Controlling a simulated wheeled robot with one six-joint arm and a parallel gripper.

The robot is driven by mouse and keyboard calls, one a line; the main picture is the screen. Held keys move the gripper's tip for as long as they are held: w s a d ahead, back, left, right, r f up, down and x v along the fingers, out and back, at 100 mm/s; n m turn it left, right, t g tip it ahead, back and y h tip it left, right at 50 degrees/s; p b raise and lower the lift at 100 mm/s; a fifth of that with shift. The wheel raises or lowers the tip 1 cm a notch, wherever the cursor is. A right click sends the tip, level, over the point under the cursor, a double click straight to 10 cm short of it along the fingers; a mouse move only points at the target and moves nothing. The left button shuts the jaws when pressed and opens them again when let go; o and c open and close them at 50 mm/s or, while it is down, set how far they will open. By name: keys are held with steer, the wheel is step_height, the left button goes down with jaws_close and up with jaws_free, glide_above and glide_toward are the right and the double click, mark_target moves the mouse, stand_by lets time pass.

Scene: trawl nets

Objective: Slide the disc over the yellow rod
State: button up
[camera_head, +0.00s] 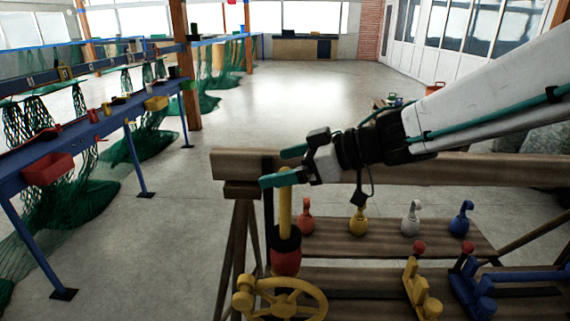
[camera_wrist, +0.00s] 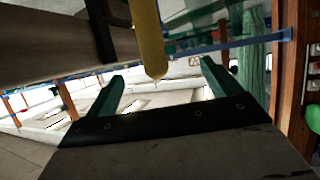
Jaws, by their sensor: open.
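The yellow rod (camera_head: 285,207) stands upright at the left end of the wooden bench. A black round piece (camera_head: 285,241) sits around its lower part, above a red rounded piece (camera_head: 286,263). I cannot tell for sure whether the black piece is the disc; no other clear disc shows. My gripper (camera_head: 287,167) is open with teal fingers, at the height of the rod's top. In the wrist view the yellow rod (camera_wrist: 149,40) shows with its rounded end just beyond the gap between the open fingers (camera_wrist: 160,80). Nothing is held between them.
A thick wooden beam (camera_head: 440,168) runs behind the rod. A yellow valve wheel (camera_head: 281,299) is in front of it. Red, yellow, white and blue hooked pieces (camera_head: 461,220) stand on the bench to the right, with levers nearer. Open floor lies behind.

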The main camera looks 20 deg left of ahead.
steer(key=v, duration=0.7)
steer(key=shift+d, duration=0.4)
steer(key=shift+r, duration=0.15)
stand_by(0.3)
